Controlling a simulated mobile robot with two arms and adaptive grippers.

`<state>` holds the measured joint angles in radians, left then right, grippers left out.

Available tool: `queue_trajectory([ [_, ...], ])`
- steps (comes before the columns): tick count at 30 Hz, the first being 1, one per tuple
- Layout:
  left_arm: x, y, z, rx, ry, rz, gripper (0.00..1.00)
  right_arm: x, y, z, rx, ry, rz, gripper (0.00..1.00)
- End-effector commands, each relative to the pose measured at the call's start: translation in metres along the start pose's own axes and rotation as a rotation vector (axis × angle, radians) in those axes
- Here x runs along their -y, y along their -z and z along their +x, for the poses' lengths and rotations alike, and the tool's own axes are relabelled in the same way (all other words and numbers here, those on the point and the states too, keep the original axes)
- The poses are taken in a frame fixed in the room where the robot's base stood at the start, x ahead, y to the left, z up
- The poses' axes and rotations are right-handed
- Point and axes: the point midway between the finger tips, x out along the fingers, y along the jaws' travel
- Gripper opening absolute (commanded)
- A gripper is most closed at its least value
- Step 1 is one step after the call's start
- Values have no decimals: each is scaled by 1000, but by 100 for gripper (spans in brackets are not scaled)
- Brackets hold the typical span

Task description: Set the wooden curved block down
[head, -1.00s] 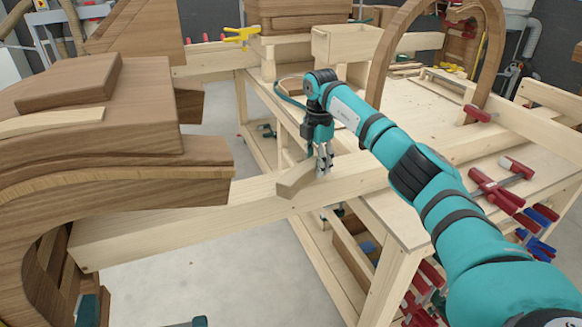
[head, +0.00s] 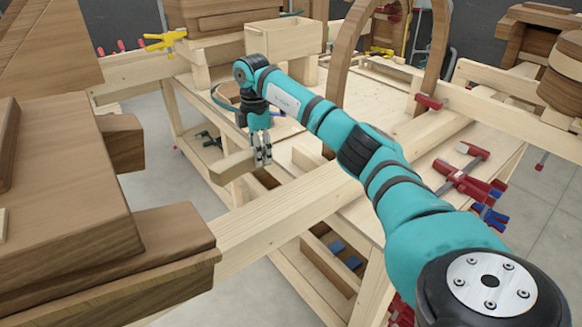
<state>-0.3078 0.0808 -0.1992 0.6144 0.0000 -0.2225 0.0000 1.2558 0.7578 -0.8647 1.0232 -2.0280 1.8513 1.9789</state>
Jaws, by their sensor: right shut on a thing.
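My left gripper is out of view.
The long pale beam (head: 290,207) runs across the bench front. Large brown wooden forms (head: 65,200) fill the left side. An open wooden box (head: 285,39) stands at the back and a brown arch (head: 350,45) behind my arm. Red clamps (head: 465,180) lie on the right.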

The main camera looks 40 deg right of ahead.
Motion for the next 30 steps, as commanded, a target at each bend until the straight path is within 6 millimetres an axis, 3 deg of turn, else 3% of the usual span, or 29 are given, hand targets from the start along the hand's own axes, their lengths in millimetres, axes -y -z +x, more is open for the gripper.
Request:
queue_trajectory([
  [3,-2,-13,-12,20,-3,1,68,22,-14,-1,5,2,0,2],
  [6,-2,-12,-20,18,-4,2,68,41,-24,1,6,2,-1,2],
  [15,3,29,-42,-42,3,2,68,97,-56,8,4,2,0,2],
  [20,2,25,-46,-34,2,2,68,106,-59,12,1,2,-1,2],
  [25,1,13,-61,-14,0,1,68,106,-59,33,1,5,0,2],
  [30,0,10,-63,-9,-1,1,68,105,-59,46,0,0,-2,2],
])
